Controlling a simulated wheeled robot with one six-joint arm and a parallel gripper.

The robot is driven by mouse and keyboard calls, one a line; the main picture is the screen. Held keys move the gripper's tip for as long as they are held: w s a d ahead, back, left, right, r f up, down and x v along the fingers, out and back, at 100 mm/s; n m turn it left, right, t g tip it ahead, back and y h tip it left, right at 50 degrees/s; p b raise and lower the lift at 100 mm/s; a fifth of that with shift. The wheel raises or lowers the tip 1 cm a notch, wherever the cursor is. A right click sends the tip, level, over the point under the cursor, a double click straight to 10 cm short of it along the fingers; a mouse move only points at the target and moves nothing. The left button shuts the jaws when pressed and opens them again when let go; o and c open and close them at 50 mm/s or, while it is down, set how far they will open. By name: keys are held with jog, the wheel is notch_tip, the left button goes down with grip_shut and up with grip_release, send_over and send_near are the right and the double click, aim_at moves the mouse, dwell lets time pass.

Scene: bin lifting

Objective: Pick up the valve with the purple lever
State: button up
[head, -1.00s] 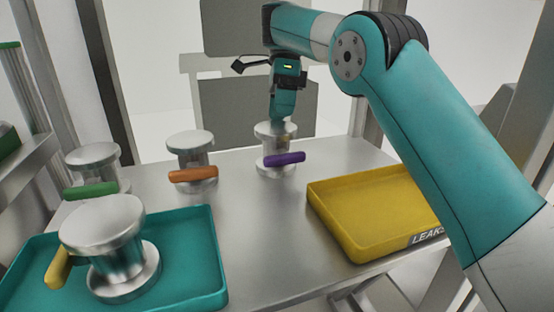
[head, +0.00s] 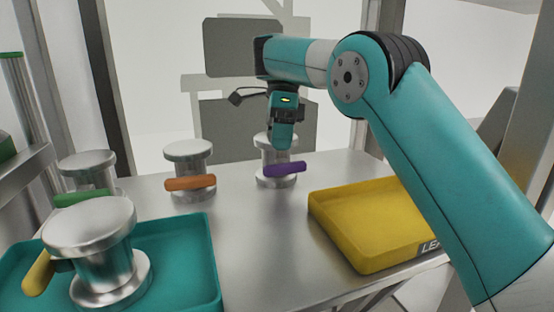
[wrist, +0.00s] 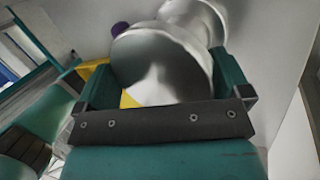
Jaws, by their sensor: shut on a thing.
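The valve with the purple lever (head: 284,170) is a silver flanged body standing upright at the back of the metal table. Its round top flange (wrist: 160,65) fills the middle of the wrist view, with a bit of the purple lever (wrist: 119,28) showing beyond it. My gripper (head: 282,140) comes down from above onto the valve's top. In the wrist view its teal fingers lie on both sides of the flange, shut on it. In the head view my gripper hides part of the valve's top. I cannot tell whether the base is clear of the table.
A valve with an orange lever (head: 190,183) stands to the left, and one with a green lever (head: 84,198) farther left. A valve with a yellow lever (head: 38,272) stands in a teal tray (head: 205,255). An empty yellow tray (head: 365,220) lies at right.

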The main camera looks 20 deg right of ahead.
jog(key=shift+r, duration=0.15)
notch_tip(320, 180, up, 9)
jog(key=p, duration=0.5)
jog(key=shift+f+p, duration=0.2)
jog(key=shift+p, duration=0.2)
jog(key=shift+r+p, duration=0.65)
jog(key=shift+p, duration=0.05)
